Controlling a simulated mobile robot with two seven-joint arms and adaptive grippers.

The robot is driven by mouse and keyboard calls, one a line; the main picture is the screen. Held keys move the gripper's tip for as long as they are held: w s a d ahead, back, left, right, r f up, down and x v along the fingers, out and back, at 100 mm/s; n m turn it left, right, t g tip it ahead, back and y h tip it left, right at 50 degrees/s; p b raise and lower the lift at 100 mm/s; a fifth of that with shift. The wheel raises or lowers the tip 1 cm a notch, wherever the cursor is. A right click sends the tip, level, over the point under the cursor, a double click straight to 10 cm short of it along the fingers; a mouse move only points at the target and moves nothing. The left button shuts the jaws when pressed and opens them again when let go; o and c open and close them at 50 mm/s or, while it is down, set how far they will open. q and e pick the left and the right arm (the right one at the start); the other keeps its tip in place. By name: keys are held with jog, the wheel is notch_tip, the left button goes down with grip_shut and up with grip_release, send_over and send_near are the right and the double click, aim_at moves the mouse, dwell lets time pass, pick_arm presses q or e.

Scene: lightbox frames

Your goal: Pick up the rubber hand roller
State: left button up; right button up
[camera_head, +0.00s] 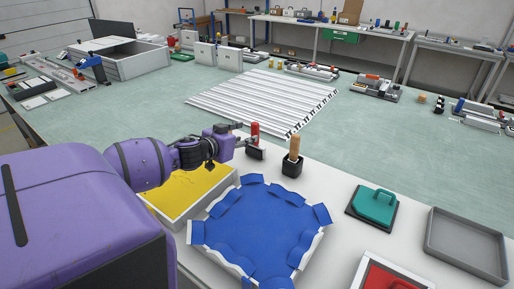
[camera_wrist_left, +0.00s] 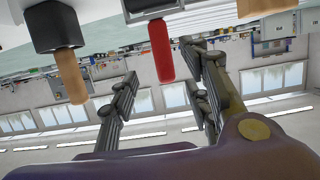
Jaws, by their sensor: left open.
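A red-handled tool (camera_head: 255,131) stands upright in a black holder (camera_head: 256,152) on the white front strip of the table. A wooden-handled tool (camera_head: 294,145) stands in a black holder to its right. The frames do not make clear which is the rubber hand roller; the lower ends are hidden. My left gripper (camera_head: 245,135) is open, just left of the red handle. In the left wrist view, which looks upside down, the red handle (camera_wrist_left: 160,52) shows between the spread fingers, with no clear contact. The wooden handle (camera_wrist_left: 71,76) hangs to their left. My right gripper is not in view.
A yellow-filled tray (camera_head: 190,192) lies below my left arm. A blue cloth-lined tray (camera_head: 262,228) is in front. A teal-handled tool (camera_head: 375,204), a red piece (camera_head: 388,280) and a grey tray (camera_head: 470,243) are at right. White slats (camera_head: 262,101) lie behind.

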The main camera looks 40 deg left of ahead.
aim_at(253, 132)
pick_arm(q)
jog(key=shift+a+b+x, duration=0.15)
jog(key=shift+b+x, duration=0.05)
jog(key=shift+x, duration=1.35)
jog(key=shift+a+b+x, duration=0.1)
jog(key=shift+b+x, duration=0.05)
jog(key=shift+x, duration=1.45)
jog(key=shift+s, duration=0.1)
jog(key=c, duration=1)
jog(key=shift+r, duration=0.1)
grip_shut()
